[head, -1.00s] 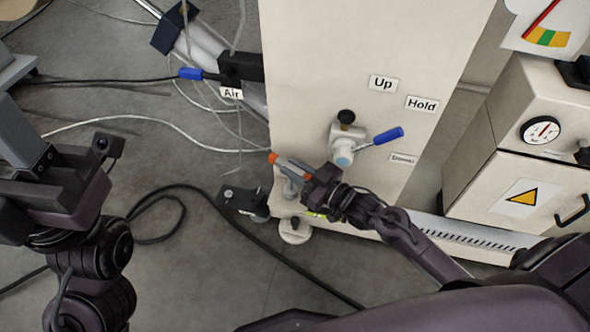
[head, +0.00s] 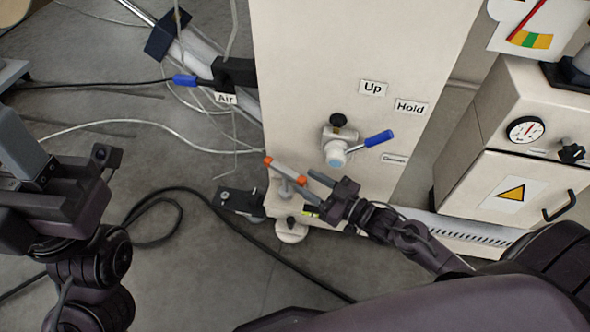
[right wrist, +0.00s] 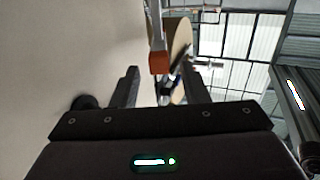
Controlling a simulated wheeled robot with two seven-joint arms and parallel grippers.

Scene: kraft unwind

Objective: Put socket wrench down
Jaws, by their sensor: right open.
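The socket wrench (head: 285,171) is a thin grey bar with orange ends, low at the front of the pale cabinet. It appears to lie across a small grey post (head: 287,188); the exact contact cannot be told. My right gripper (head: 310,187) is open just right of the wrench, apart from it. In the right wrist view, the wrench's orange end (right wrist: 158,63) shows ahead, between the open fingers (right wrist: 159,75). My left gripper (head: 55,185) is at the left over the floor, away from the wrench; its jaws are not clear.
The pale cabinet (head: 330,60) carries a valve with a blue lever (head: 378,138) above my right gripper. A cabinet with a gauge (head: 526,130) stands at the right. A black cable (head: 240,235) crosses the floor. A blue-handled air valve (head: 185,81) is at upper left.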

